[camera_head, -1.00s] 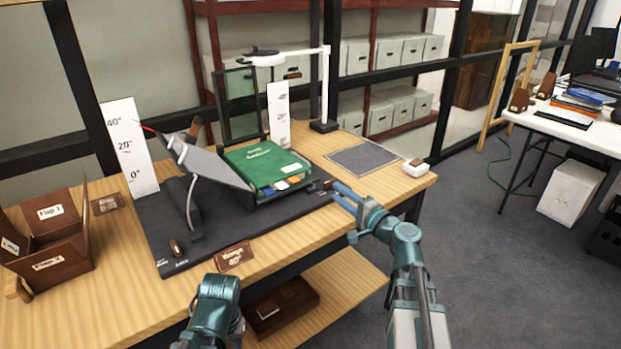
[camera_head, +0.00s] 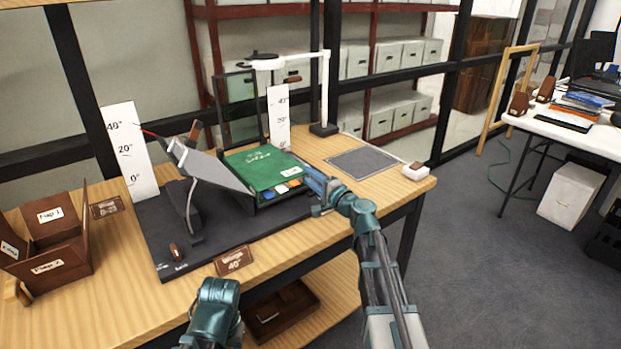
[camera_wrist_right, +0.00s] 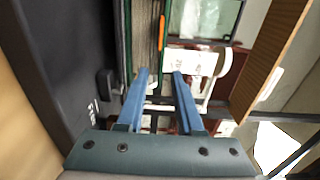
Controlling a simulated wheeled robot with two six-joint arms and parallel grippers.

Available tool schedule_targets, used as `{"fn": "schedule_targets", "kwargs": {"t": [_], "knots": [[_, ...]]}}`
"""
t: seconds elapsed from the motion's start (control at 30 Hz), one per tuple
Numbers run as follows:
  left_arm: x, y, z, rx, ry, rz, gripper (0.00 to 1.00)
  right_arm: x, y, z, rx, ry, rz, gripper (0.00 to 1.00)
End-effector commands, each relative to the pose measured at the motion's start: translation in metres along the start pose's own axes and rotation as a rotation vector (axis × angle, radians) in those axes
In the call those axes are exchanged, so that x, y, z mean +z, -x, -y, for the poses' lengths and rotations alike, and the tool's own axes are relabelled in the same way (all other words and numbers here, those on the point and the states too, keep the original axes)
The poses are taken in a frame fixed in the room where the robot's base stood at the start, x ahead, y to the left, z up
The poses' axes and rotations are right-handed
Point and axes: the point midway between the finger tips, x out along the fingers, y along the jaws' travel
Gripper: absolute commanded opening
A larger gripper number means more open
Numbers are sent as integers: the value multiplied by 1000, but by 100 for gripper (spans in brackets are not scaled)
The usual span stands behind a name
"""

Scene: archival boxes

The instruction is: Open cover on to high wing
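The green book (camera_head: 258,168) lies with its cover closed on the cradle, coloured tabs along its front edge. The grey wing (camera_head: 213,167) stands tilted up at its left, beside the angle scale (camera_head: 129,150) marked 0, 20 and 40. My right gripper (camera_head: 312,180) is at the book's right front corner. In the right wrist view, its blue fingers (camera_wrist_right: 160,72) are apart, with the book's edge (camera_wrist_right: 146,40) just ahead of the left finger; I cannot tell whether they touch. My left arm shows at the bottom, but its gripper fingers do not.
The dark base board (camera_head: 215,245) carries the cradle. A brown plaque (camera_head: 234,261) reads 40°. A brown flap box (camera_head: 45,245) stands at left. A white lamp stand (camera_head: 325,90) rises behind. A grey mat (camera_head: 362,162) lies clear at right, near a small white block (camera_head: 416,171).

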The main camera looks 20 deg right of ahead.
Motion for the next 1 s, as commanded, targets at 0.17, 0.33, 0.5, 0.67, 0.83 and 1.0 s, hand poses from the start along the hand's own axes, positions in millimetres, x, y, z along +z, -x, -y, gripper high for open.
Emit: {"fn": "schedule_targets", "kwargs": {"t": [0.17,0.33,0.5,0.67,0.83,1.0], "knots": [[0,0,0,0,0,0,48,0,0,0,0,0,0,36],[0,0,0,0,0,0,48,0,0,0,0,0,0,16],[0,0,0,0,0,0,48,0,0,0,0,0,0,0],[0,0,0,0,0,0,48,0,0,0,0,0,0,0],[0,0,0,0,0,0,48,0,0,0,0,0,0,0],[0,0,0,0,0,0,48,0,0,0,0,0,0,0]]}}
